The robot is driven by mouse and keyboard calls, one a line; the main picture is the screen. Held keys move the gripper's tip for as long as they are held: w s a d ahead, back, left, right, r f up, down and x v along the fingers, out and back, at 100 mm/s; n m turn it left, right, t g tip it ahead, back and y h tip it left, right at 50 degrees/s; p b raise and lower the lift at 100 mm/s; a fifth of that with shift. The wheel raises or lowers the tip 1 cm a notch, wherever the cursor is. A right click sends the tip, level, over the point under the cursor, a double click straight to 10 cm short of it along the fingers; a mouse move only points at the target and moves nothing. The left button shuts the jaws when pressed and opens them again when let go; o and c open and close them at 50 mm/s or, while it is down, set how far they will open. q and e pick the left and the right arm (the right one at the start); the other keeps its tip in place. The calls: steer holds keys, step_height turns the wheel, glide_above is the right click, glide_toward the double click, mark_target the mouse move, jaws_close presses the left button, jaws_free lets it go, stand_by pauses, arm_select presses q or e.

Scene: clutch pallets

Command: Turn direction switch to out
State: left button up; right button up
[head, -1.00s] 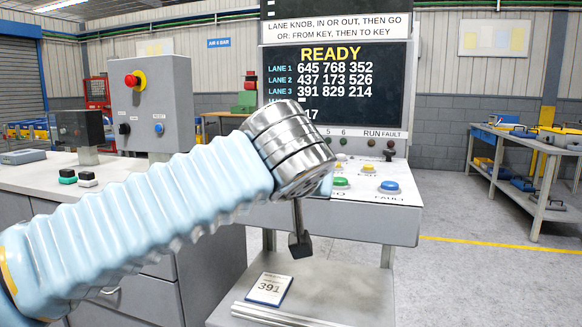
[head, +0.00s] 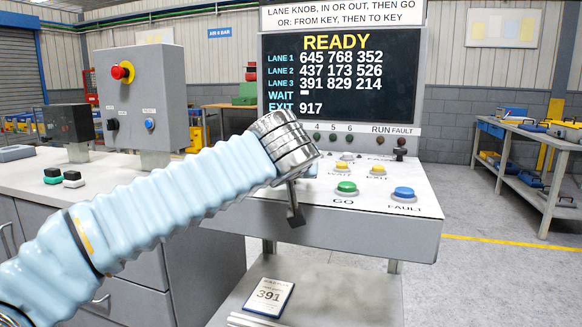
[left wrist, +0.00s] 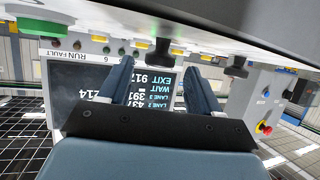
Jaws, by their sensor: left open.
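The sloped control console (head: 330,222) stands ahead with my left arm reaching over its left part. My left gripper (head: 294,205) is mostly hidden behind its wrist in the head view, with one dark finger showing at the console's front edge. In the left wrist view the gripper (left wrist: 160,66) is open, and its two fingers point at the panel, which appears upside down. A black knob (left wrist: 163,46) shows between the fingertips; contact cannot be told. A second black knob (left wrist: 237,68) is right of the fingers. No label shows which is the direction switch. My right gripper is out of view.
The console has green GO (head: 346,189), blue FAULT (head: 404,194) and yellow buttons (head: 378,171). The screen (head: 340,78) reads READY. A grey box with a red stop button (head: 122,72) stands left.

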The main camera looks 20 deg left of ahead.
arm_select(q)
steer(key=shift+x, duration=1.15)
steer(key=c, duration=1)
